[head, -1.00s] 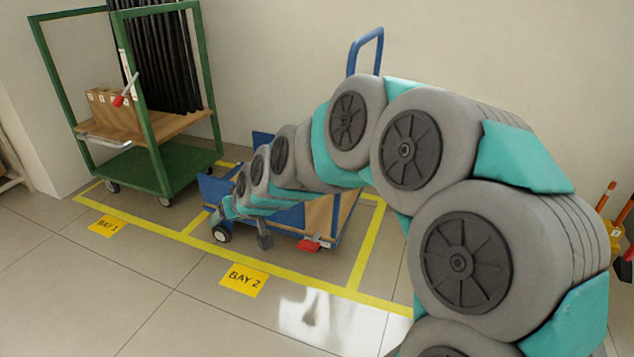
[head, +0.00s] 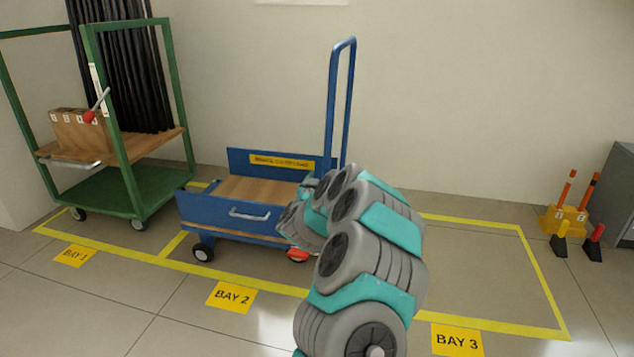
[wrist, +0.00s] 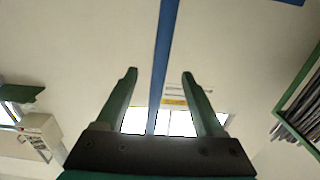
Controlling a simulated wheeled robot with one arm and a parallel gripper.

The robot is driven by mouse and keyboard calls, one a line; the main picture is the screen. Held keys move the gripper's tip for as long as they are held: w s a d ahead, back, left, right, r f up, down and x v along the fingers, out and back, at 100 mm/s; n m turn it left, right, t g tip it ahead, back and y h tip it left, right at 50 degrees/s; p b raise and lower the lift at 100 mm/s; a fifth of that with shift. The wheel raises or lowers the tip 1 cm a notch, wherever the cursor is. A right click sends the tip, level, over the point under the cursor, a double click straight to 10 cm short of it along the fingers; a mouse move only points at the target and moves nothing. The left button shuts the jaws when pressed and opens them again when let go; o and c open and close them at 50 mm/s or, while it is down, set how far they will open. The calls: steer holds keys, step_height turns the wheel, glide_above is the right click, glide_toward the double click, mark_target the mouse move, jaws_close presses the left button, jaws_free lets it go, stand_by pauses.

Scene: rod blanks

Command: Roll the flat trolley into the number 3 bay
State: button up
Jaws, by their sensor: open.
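The flat trolley (head: 205,216) is blue with a wooden deck, a front pull handle and a tall blue push handle (head: 331,110). It stands in the bay marked BAY 2 (head: 232,297). Bay 3, with its yellow BAY 3 label (head: 458,341), is an empty outlined floor area to the right. My arm hides the trolley's right end. My gripper (wrist: 159,72) is open in the wrist view, with a blue post (wrist: 163,60) seen between its fingers, not gripped. In the head view my gripper's fingers cannot be made out.
A green cart (head: 112,187) with a box and dark rods stands in bay 1 (head: 75,256) on the left. A yellow block with orange posts (head: 564,218) and small black and coloured pieces stand right of bay 3. A grey cabinet (head: 615,190) is at the right edge.

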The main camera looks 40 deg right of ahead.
mark_target(326, 167)
steer(key=b+x, duration=0.1)
steer(key=x, duration=0.6)
steer(key=shift+a+f, duration=0.1)
steer(key=shift+b+x, duration=0.3)
steer(key=shift+x, duration=0.45)
jaws_close()
stand_by(1.1)
steer(key=s+d+b, duration=0.2)
steer(key=s+d, duration=0.5)
steer(key=s, duration=0.1)
steer(key=shift+s, duration=0.2)
stand_by(0.4)
